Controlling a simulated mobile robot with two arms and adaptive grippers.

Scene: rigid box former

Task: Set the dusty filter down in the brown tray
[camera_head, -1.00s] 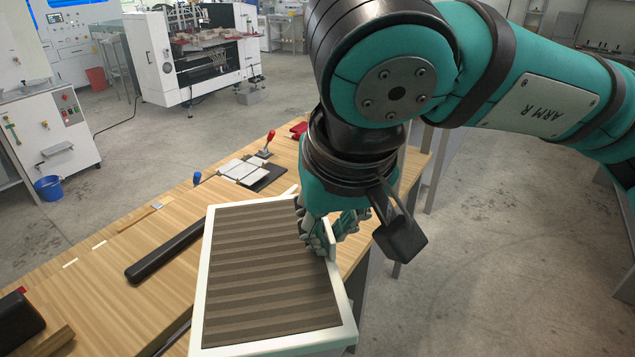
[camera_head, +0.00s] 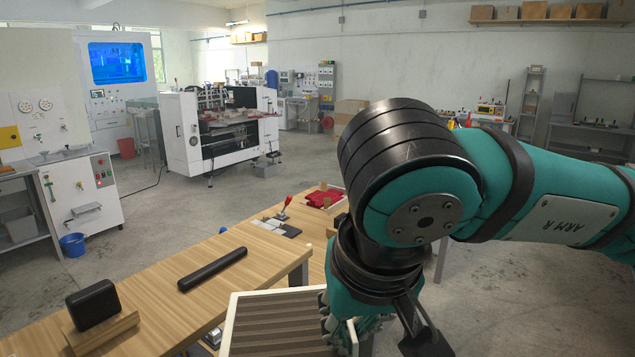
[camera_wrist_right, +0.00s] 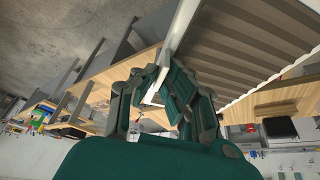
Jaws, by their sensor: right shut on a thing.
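The dusty filter (camera_head: 275,322), a white-framed panel with grey-brown pleats, shows at the bottom of the head view, cut off by the lower edge. My right gripper (camera_head: 345,332) is shut on its right-hand frame edge. In the right wrist view, the fingers (camera_wrist_right: 160,92) close around the white frame, and the filter's pleats (camera_wrist_right: 250,42) fill the upper right. The filter is at the near side of the wooden table; I cannot tell its height. I cannot make out a brown tray in either view. My left gripper is not in view.
The wooden table (camera_head: 160,275) carries a long black bar (camera_head: 212,268), a black block (camera_head: 93,304) in a wooden holder, a red-handled clamp (camera_head: 285,207) and a red item (camera_head: 324,197). A white machine (camera_head: 220,130) and blue bucket (camera_head: 73,244) stand beyond. Open floor lies between.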

